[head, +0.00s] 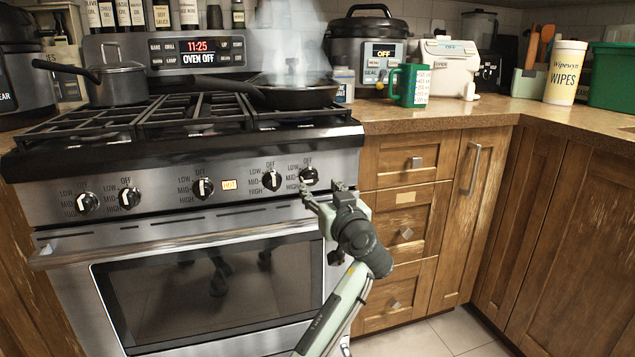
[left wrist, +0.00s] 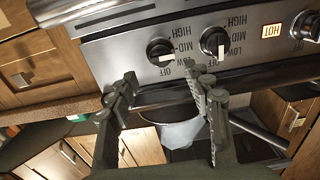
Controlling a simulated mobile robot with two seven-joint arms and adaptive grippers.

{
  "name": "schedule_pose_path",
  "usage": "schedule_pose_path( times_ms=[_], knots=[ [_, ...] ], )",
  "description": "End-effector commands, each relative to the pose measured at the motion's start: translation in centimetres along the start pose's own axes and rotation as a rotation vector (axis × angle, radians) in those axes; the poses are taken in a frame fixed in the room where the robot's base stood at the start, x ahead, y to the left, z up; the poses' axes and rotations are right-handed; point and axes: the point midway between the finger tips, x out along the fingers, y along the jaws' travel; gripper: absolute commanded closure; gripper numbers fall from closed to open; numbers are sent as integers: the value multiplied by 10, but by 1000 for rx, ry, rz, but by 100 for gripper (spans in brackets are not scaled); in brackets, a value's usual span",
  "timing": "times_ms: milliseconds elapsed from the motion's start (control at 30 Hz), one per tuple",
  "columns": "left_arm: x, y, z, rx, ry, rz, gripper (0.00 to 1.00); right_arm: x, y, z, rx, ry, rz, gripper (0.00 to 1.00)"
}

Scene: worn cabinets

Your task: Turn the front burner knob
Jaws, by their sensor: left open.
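The stove's front panel carries several black knobs with white pointers. The rightmost knob (head: 308,176) sits at the panel's right end and shows upside down in the left wrist view (left wrist: 159,50). Another knob (head: 271,180) is just left of it, also in the left wrist view (left wrist: 213,42). Which knob is the front burner's is not marked legibly. My left gripper (head: 322,189) is open and empty, just below and in front of the rightmost knob. In the left wrist view its fingertips (left wrist: 160,73) lie either side of that knob, apart from it. My right gripper is not in view.
A lit HOT sign (head: 229,184) is on the panel. A steaming pan (head: 300,94) and a grey pot (head: 116,84) stand on the grates. The oven handle (head: 180,243) juts out below the knobs. Wooden drawers (head: 405,197) stand right of the stove.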

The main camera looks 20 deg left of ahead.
Motion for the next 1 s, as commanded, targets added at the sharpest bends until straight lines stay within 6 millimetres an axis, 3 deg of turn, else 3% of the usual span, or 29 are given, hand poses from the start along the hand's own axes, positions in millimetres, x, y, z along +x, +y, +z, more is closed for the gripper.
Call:
schedule_pose_path(
  times_ms=[333,733,1000],
  knots=[
    [54,-1,0,3,-1,-2,50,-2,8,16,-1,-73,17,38],
    [65,-1,1,2,-3,-1,50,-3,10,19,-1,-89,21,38],
    [65,-1,1,2,-3,-1,81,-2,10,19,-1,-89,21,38]
  ],
)
